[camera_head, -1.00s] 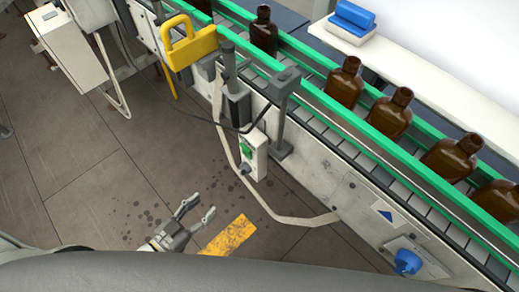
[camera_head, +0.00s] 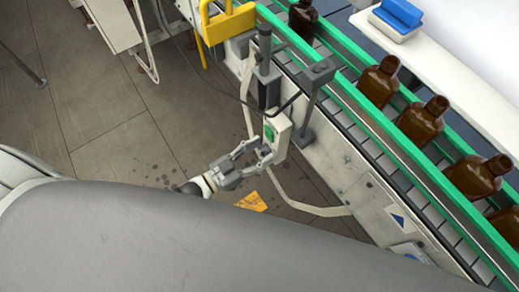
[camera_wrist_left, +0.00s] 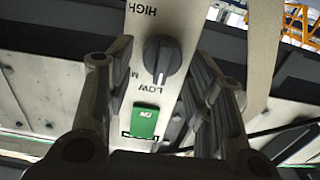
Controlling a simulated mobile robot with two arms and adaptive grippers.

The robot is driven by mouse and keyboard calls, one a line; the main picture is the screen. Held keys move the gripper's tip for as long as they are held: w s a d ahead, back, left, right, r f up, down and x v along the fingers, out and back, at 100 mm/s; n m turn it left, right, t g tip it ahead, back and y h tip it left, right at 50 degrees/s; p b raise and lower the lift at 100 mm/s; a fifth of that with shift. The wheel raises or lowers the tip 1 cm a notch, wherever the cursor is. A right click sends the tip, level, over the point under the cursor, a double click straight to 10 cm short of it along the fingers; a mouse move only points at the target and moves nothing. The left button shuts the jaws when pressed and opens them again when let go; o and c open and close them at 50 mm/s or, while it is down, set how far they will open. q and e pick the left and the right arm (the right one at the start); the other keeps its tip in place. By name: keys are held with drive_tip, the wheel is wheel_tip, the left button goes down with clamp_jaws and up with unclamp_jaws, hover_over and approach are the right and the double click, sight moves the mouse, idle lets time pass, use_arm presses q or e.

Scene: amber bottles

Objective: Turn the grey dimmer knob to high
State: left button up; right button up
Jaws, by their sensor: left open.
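The grey dimmer knob (camera_wrist_left: 164,60) is on the face of a pale control box (camera_head: 281,132), between the printed words HIGH and LOW. Its ridge runs nearly along the box, with one end near LOW. A green button (camera_wrist_left: 145,122) sits on the same face. My left gripper (camera_head: 258,152) is open at the lower part of the box. In the wrist view its two fingers stand on either side of the knob, with visible gaps. In the head view the gripper hides the knob. My right gripper is not in view.
A conveyor with green rails (camera_head: 360,103) carries several amber bottles (camera_head: 421,120) behind the box. A yellow bracket (camera_head: 227,22) stands above left of it. A cable and a pale strap (camera_head: 318,210) run close by. Open floor (camera_head: 110,110) lies to the left.

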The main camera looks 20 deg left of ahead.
use_arm(q)
drive_tip(key=shift+w+d, duration=0.15)
drive_tip(key=shift+w, duration=0.05)
drive_tip(key=shift+c, duration=0.2)
drive_tip(key=c, duration=0.9)
drive_tip(key=shift+o, duration=0.2)
